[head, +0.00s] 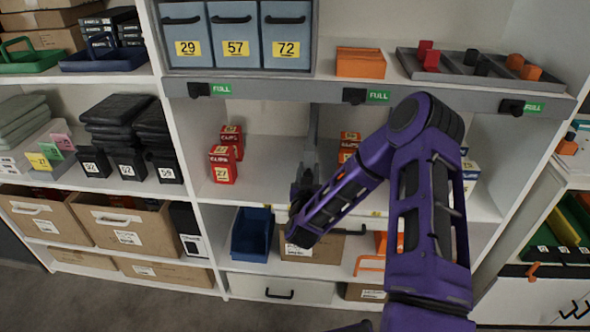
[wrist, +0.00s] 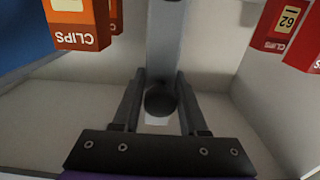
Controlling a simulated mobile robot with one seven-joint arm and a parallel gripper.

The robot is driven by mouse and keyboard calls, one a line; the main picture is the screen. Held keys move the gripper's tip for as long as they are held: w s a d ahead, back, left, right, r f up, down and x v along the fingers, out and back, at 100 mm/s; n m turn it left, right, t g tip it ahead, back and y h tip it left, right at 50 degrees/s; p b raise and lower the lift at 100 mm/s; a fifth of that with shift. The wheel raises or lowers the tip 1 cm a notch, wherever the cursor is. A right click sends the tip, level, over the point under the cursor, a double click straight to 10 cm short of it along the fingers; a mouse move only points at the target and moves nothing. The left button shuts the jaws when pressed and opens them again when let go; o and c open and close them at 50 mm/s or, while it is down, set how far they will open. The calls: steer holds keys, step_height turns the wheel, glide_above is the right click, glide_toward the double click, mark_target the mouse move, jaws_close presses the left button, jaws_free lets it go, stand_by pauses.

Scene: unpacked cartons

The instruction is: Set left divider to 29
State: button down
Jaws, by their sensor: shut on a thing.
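The left divider (head: 313,135) is a grey upright bar between the red clip boxes and the orange boxes on the middle shelf. It also shows in the wrist view (wrist: 165,40) as a grey bar with a dark round knob (wrist: 160,101) near its end. My gripper (head: 306,178) is shut on the divider; in the wrist view its two fingers (wrist: 159,75) are on either side of it. A bin labelled 29 (head: 184,30) stands at the left of the top shelf. Red clip boxes (head: 224,165) stand left of the divider; a label there reads upside down as 29 (wrist: 289,18).
Orange boxes (head: 348,147) stand close to the right of the divider, partly behind my arm. Black knobs with green FULL tags (head: 378,96) sit along the grey rail (head: 270,90). The shelf between red boxes and divider is bare. A blue bin (head: 251,235) stands below.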

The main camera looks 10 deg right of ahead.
steer(key=d, duration=0.2)
steer(key=s+d, duration=0.1)
steer(key=d, duration=0.1)
steer(key=shift+s, duration=0.15)
steer(key=c, duration=0.6)
jaws_free()
steer(key=shift+o, duration=0.2)
steer(key=v, duration=1.7)
steer(key=shift+s+p, duration=0.15)
steer(key=shift+p, duration=0.25)
